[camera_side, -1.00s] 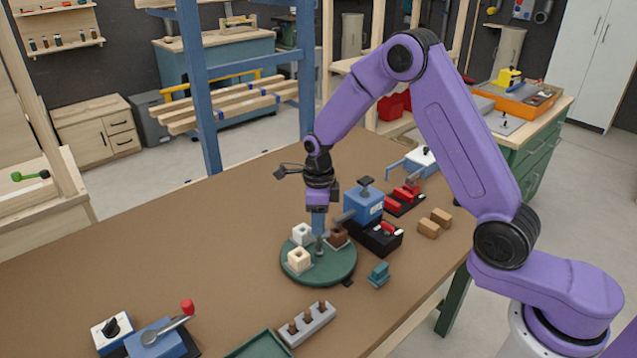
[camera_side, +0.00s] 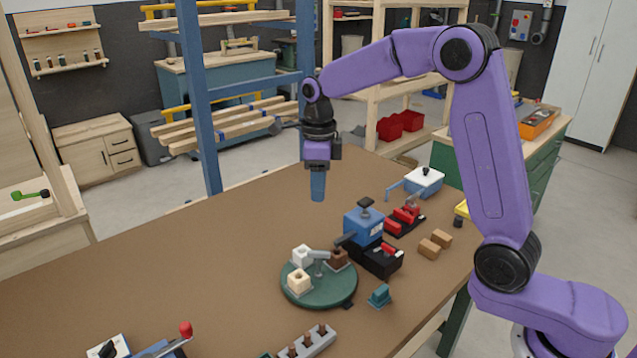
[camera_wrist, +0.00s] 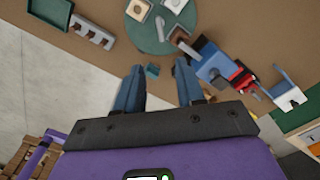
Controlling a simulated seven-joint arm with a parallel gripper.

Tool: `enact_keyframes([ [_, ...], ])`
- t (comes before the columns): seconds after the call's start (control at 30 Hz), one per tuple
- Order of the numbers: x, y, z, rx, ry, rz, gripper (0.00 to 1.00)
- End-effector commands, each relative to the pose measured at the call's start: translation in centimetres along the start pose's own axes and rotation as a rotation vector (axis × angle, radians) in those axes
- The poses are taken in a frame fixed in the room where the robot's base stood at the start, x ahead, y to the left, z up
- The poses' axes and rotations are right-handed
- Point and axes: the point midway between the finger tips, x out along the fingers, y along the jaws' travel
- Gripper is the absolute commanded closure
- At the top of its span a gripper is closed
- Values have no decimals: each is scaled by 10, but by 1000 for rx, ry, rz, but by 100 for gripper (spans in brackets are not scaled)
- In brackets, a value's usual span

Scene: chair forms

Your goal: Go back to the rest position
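My gripper (camera_side: 318,190) hangs fingers-down in the air above the brown table, well clear of everything on it. In the wrist view its two blue fingers (camera_wrist: 159,88) stand apart with nothing between them, so it is open and empty. Below it is a round green turntable (camera_side: 325,299) with a white block (camera_side: 302,256), a cream block (camera_side: 299,281) and a brown block (camera_side: 338,258) on it. A grey lever (camera_side: 319,255) shows at its middle. The turntable also shows at the top of the wrist view (camera_wrist: 152,43).
A blue clamp device (camera_side: 363,226) stands right of the turntable, with a red device (camera_side: 405,220) behind it. Two tan blocks (camera_side: 435,244) and a teal piece (camera_side: 379,296) lie nearby. A grey pegged strip (camera_side: 308,342) is in front. The table's left side is bare.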

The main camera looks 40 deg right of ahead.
Motion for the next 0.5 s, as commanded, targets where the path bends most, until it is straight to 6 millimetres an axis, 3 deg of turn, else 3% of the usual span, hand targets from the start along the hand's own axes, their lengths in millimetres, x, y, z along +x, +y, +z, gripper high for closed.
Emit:
enact_keyframes([
  [0.33,0,2,0,-25,-1,-1,62],
  [0.5,-3,17,0,-221,-3,-3,62],
])
